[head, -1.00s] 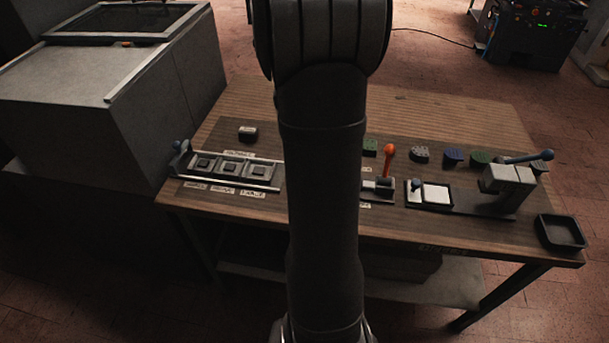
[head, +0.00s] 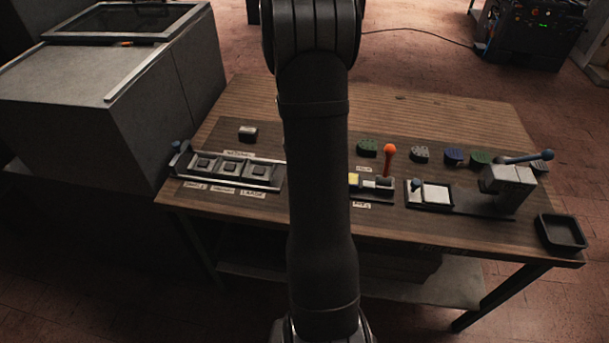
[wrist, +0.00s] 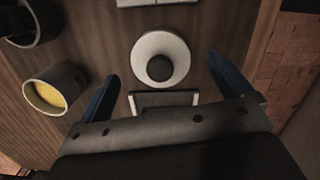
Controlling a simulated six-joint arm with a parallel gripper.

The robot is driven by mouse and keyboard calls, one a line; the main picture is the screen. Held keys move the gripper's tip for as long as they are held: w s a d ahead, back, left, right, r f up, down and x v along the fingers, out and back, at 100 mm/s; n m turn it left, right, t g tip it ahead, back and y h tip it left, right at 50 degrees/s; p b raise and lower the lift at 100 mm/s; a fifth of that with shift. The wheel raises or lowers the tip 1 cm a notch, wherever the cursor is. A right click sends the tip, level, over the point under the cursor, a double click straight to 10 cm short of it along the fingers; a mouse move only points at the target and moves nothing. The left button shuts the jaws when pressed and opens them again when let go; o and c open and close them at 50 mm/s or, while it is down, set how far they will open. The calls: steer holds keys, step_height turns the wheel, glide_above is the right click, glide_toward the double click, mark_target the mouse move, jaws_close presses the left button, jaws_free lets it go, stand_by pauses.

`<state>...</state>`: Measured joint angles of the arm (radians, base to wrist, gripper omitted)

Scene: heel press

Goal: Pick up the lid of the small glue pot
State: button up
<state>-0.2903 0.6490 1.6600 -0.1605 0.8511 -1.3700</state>
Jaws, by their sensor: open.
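In the wrist view, a round pale disc with a dark round knob (wrist: 160,68), which looks like the lid, lies between my fingers. I cannot tell whether it sits on a pot or on the table. My gripper (wrist: 163,70) is open, with one blue finger on each side of the disc and apart from it. A grey round pot with yellow inside (wrist: 42,96) stands open to the left. In the head view my arm hides the gripper and the disc.
A dark round container (wrist: 12,40) is at the wrist view's upper left, and a dark rectangular frame (wrist: 135,99) lies just below the disc. In the head view, an orange-knobbed lever (head: 389,150), a pad tray (head: 436,194), a lever press (head: 510,180) and a black tray (head: 541,233) stand right of my arm.

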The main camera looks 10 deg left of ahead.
step_height(320, 180, down, 2)
steer(key=shift+d+f, duration=0.1)
steer(key=shift+f, duration=0.1)
steer(key=c, duration=0.7)
steer(key=shift+c, duration=0.3)
